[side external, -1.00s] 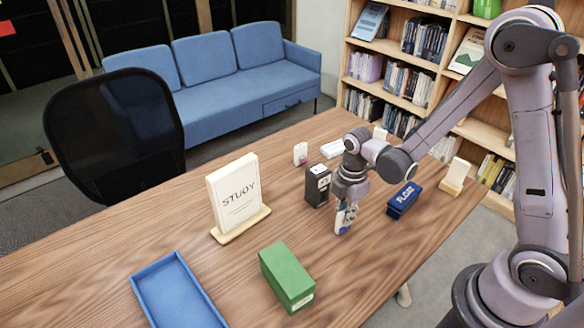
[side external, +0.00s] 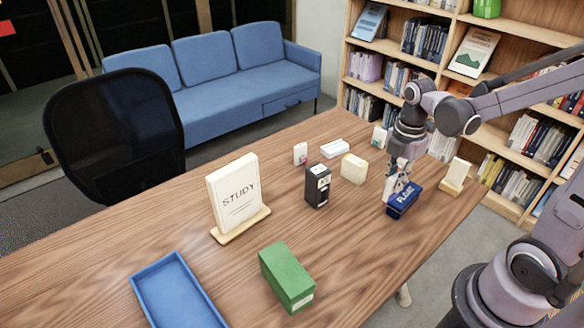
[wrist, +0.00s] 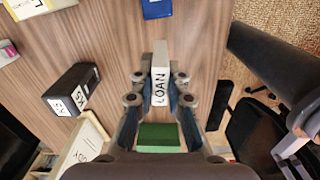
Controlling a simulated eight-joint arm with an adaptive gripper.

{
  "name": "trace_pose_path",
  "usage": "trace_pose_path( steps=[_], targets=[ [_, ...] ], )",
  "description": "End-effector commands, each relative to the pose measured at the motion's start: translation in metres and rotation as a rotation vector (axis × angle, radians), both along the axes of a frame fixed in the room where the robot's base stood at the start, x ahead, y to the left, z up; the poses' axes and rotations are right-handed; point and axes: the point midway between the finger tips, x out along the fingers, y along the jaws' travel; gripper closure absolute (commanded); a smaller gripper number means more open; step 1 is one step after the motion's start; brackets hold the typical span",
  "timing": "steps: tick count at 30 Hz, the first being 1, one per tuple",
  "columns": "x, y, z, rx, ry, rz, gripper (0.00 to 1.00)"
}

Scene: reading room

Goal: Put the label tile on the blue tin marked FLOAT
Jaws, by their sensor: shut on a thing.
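My gripper (side external: 398,184) is shut on a pale label tile (side external: 389,189). In the wrist view the tile (wrist: 161,75) sits between the two fingers (wrist: 160,96), and its near face reads LOAN. The blue tin (side external: 403,206) marked FLOAT lies on the right part of the desk. In the side view the gripper and tile overlap the tin's far left end. In the wrist view part of the tin (wrist: 157,9) shows at the top edge, apart from the tile. I cannot tell how high the tile is above the desk.
A black box (side external: 317,187), a cream block (side external: 354,168) and a STUDY sign (side external: 233,193) stand left of the gripper. A green box (side external: 287,278) and blue tray (side external: 172,292) are nearer. A cream stand (side external: 455,178) is right of the tin.

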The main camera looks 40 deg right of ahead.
Motion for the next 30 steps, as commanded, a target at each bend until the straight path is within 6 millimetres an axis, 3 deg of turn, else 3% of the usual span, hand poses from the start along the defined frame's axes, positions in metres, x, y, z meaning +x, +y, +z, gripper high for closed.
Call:
trace_pose_path(
  steps=[8, 18, 25, 30],
  targets=[
    [-0.021, -0.051, 0.017, -0.001, 0.000, 0.009, 1.00],
    [-0.077, -0.129, 0.045, 0.000, 0.001, 0.054, 1.00],
    [-0.102, -0.152, 0.056, 0.000, 0.002, 0.077, 1.00],
    [-0.096, -0.150, 0.051, 0.000, 0.002, 0.088, 1.00]
  ],
)
